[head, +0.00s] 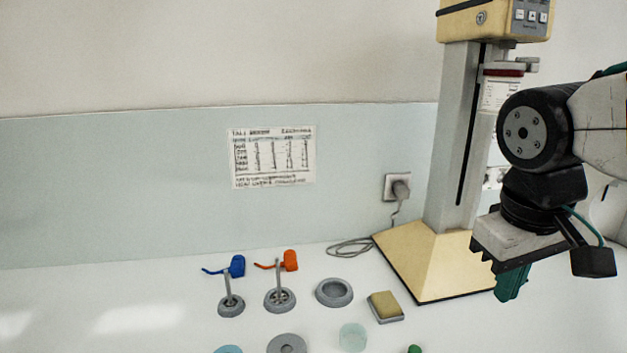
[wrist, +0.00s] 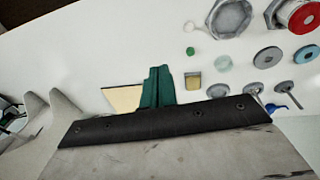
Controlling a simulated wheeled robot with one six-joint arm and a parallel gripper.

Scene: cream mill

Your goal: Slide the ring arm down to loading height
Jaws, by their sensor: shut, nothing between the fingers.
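The stand (head: 455,150) has a grey column with a dark vertical slot and a cream base. What looks like the ring arm (head: 505,71), a grey piece with a red band and a small knob, sits high on the column, just below the cream motor head (head: 494,18). My gripper (head: 511,284) hangs low in front of the column, well below the ring arm and not touching it. Its teal fingers point down and are shut and empty. They also show in the wrist view (wrist: 157,86), beside the cream base (wrist: 123,98). The ring arm is not in the wrist view.
Small grey tools (head: 231,304), a grey dish (head: 334,292) and a yellow sponge (head: 385,306) stand on the white counter left of the base. A large red-topped container (wrist: 304,16) shows in the wrist view. A socket (head: 398,187) and cable are behind.

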